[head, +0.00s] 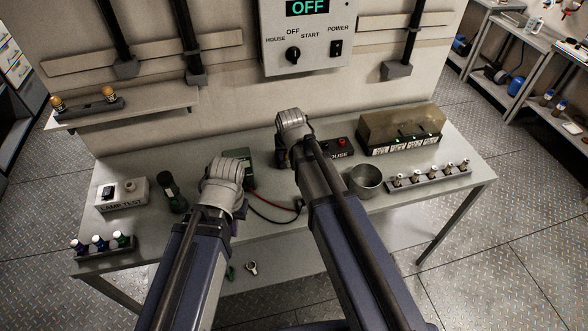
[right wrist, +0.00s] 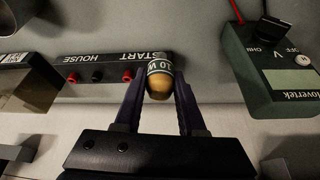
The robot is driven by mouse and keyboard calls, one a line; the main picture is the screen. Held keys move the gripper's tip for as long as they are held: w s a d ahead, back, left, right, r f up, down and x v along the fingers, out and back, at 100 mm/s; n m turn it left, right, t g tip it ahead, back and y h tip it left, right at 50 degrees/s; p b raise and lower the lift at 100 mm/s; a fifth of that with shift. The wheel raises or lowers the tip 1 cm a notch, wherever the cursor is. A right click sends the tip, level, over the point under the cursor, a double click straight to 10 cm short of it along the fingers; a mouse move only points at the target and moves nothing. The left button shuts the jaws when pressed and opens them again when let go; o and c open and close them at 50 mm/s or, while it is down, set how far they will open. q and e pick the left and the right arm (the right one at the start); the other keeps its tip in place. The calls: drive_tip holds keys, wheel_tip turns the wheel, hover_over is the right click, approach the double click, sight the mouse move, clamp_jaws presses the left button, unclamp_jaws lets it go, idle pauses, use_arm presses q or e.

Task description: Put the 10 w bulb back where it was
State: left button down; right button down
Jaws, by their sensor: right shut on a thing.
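The 10 W bulb (right wrist: 159,84), with an amber end and a dark band lettered "10 W", is in the right wrist view. My right gripper (right wrist: 159,76) is shut on it, one finger on each side. In the head view my right wrist hides the bulb. My left gripper (head: 222,200) is over the bench, its fingers hidden behind its wrist. A dark rack (head: 90,108) on the wall shelf at left holds two amber-topped bulbs, one (head: 57,103) at its left end and one (head: 108,93) at its right, with a gap between them.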

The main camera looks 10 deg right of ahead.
drive_tip(key=b+x, duration=0.3)
drive_tip(key=d+b+x, duration=0.1)
drive_tip(key=b+x, duration=0.2)
drive_tip(key=s+d+b+x, duration=0.1)
drive_tip(key=b+x, duration=0.3)
drive_tip(key=shift+f, duration=0.15)
idle(0.5)
drive_tip(key=shift+f, duration=0.1)
drive_tip(key=shift+f, duration=0.15)
drive_tip(key=c, duration=0.5)
unclamp_jaws()
